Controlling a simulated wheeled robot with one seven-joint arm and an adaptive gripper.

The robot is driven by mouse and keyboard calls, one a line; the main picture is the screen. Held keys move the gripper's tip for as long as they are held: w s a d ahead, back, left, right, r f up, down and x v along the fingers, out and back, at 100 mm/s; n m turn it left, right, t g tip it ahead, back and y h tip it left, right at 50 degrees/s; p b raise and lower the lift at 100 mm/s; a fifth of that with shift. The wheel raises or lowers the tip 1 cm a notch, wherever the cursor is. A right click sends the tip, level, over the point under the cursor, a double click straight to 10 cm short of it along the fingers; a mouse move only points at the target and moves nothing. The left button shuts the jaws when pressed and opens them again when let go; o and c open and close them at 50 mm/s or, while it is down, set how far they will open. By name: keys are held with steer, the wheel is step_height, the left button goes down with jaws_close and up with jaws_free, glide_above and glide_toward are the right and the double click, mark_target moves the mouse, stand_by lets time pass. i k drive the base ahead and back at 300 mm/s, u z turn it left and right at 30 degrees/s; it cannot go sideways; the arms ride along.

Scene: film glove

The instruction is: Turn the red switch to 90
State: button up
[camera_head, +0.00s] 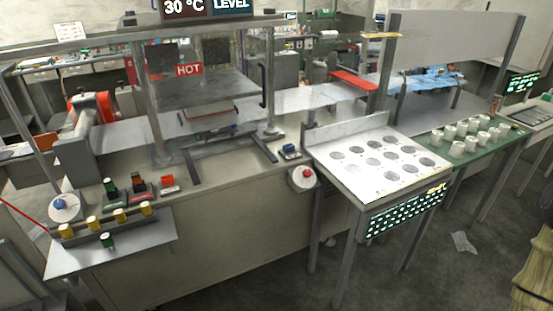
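A red knob (306,173) sits at the centre of a round white dial (296,183) on the front of the long grey bench, right of the middle of the head view. The dial's marks and the knob's pointer are too small to read, so I cannot tell its angle. A similar white dial with a blue knob (59,203) is at the far left. A red switch box (168,183) and a black box with a red top (140,188) stand on the bench top at left. My gripper is not in view.
A white table with round recesses (370,190) stands just right of the red knob, its legs close by. A shelf with yellow-topped pieces (105,222) juts out at left. A green table (450,135) holds several white cups. The floor (260,285) before the bench looks clear.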

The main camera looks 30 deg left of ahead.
mark_target(306, 174)
steer(key=u, duration=0.85)
steer(key=i, duration=0.9)
steer(key=u, duration=0.85)
